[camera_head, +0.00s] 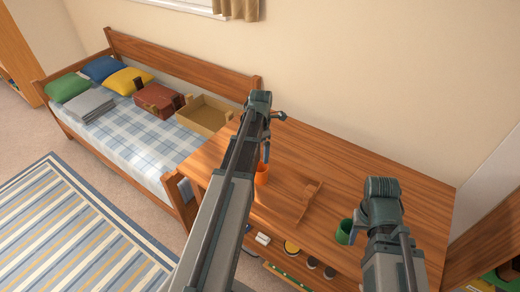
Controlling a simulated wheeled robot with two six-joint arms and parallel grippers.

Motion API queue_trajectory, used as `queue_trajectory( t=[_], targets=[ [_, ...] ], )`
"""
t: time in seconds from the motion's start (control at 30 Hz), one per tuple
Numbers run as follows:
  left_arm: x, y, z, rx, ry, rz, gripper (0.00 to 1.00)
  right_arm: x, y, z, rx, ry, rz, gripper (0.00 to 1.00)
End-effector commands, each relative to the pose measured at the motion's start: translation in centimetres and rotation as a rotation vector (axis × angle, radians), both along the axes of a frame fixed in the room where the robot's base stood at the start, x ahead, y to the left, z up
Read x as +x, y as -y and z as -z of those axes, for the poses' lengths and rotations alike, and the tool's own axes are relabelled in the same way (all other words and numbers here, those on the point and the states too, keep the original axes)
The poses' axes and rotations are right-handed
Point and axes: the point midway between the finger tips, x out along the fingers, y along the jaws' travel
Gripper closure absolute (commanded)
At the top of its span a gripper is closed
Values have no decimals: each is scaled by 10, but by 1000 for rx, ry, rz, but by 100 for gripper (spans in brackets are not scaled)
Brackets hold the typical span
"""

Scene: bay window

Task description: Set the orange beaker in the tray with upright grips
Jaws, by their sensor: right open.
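The orange beaker (261,175) stands on the wooden table, close to my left arm, which covers part of it. My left gripper (266,150) hangs down just above or beside the beaker. It is mostly hidden behind its own arm, so its jaws and any contact cannot be made out. My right gripper (355,228) is open and points down beside a green beaker (343,233).
A pale open tray (203,128) lies on the bed near the table (405,170). Folded grey cloth (90,105) and cushions lie at the bed's far end. Several small items sit below the table's front edge.

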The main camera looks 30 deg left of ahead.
Motion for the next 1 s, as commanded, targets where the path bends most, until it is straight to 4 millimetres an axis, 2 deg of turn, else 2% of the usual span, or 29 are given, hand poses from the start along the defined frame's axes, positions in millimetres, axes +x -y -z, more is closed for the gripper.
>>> queue_trajectory(
  t=[0.3, 0.37, 0.47, 0.67, 0.8, 1.0],
  targets=[
    [0, 2, -1, 0, 0, 9, 0, 0, 0, -1, 0, 0, 0, 50],
    [-2, 9, -1, 2, -2, 51, 0, 0, 0, -1, 0, 0, 0, 50],
    [-8, 37, -1, 6, -10, 234, 0, 0, 0, -1, 0, 0, 0, 50],
    [-37, 128, -1, 18, -44, 923, 0, 0, 0, -1, 0, 0, 0, 50],
    [-66, 186, -2, 22, -74, 1442, 0, 0, 0, -1, 0, 0, 0, 50],
    [-114, 253, -2, 18, -122, 2152, 0, 0, 0, -1, 0, 0, 0, 50]
  ],
)
